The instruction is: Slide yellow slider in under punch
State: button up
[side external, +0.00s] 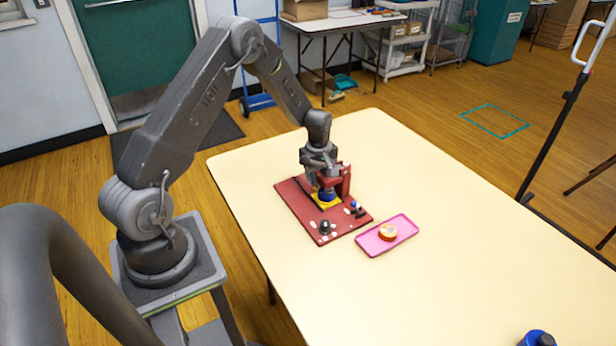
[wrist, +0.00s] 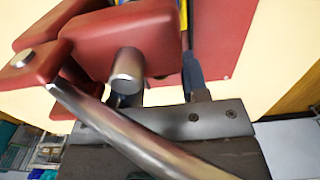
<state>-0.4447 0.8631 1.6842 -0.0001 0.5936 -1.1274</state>
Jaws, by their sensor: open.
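The yellow slider (side external: 322,205) lies on the red base board (side external: 300,212), partly hidden by a dark blue part above it. My gripper (side external: 325,184) is down over the slider, close beside the red press (side external: 346,180). In the wrist view, the red press body (wrist: 125,40) and a shiny metal lever (wrist: 130,135) cover much of the gripper. One dark blue finger (wrist: 192,72) shows beside a thin yellow edge (wrist: 184,14); the other is mostly hidden. The gripper is open. I cannot tell whether it touches the slider, and the punch is not clearly visible.
A pink tray (side external: 372,246) with a round orange-and-white piece (side external: 388,232) lies to the right of the board. A black round part (side external: 325,227) and a small blue-and-black part (side external: 357,209) are on the board's front. The table beyond (side external: 440,220) is largely clear.

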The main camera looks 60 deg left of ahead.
jog(key=shift+d, duration=0.1)
jog(key=shift+r, duration=3.75)
